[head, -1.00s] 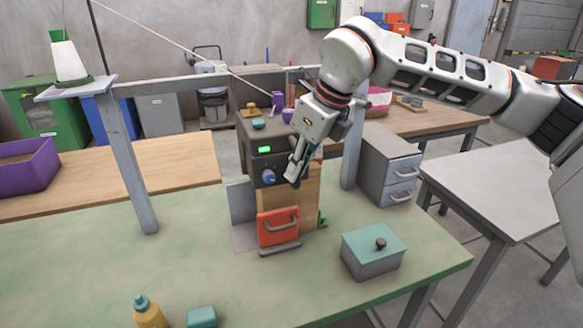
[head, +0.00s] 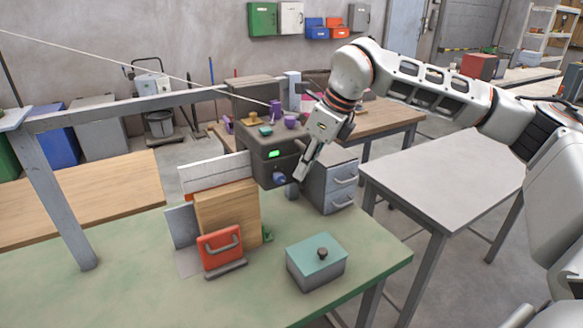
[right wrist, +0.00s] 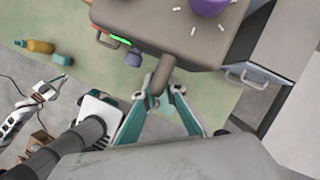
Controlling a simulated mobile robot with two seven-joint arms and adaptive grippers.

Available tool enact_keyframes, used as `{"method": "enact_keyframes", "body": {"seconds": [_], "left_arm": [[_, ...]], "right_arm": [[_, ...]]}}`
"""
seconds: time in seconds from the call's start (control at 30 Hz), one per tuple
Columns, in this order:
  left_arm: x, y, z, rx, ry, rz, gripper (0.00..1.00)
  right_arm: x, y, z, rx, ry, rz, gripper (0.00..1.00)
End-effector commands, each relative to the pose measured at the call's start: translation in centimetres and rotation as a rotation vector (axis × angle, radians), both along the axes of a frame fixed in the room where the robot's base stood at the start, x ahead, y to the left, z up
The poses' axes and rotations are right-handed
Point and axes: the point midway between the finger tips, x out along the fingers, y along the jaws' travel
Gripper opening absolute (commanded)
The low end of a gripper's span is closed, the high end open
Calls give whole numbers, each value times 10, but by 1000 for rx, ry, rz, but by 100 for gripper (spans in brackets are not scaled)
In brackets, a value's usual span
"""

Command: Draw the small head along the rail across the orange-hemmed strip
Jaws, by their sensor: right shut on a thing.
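The small head (head: 268,150) is a dark grey box with a green lit display and a blue knob (head: 279,177). It stands to the right of the wooden board. The pale strip (head: 215,174), with a thin brownish-orange line, shows upright behind the board's top edge. My right gripper (head: 299,175) is at the head's right front side. In the right wrist view its fingers (right wrist: 165,92) are shut around a grey-brown cylindrical handle (right wrist: 161,74) projecting from the head. My left gripper (right wrist: 53,88) shows open and empty at the left of the wrist view. The rail is hard to make out.
A red clamp plate with handle (head: 220,246) stands before the wooden board (head: 230,212). A teal-lidded box (head: 316,262) sits on the green table at front right. A grey drawer cabinet (head: 335,188) stands just right of the head. A grey post (head: 62,205) rises at left.

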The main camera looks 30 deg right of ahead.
Motion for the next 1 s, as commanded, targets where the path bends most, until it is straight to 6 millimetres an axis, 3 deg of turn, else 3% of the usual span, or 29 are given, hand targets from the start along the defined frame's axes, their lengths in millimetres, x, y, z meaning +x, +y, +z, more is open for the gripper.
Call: {"method": "enact_keyframes", "body": {"seconds": [0.13,0.5,0.53,0.57,1.0], "left_arm": [[0,0,2,0,0,0,0],[0,0,1,1,1,0,0],[0,0,1,1,1,0,0],[0,1,1,1,2,0,0],[-1,0,0,1,3,-1,0]], "right_arm": [[3,-10,3,-3,-9,-8,0],[4,-15,4,-4,-10,-16,0],[4,-15,4,-4,-10,-16,18],[4,-15,4,-4,-10,-16,26],[2,-11,1,-2,-3,-7,28]]}}
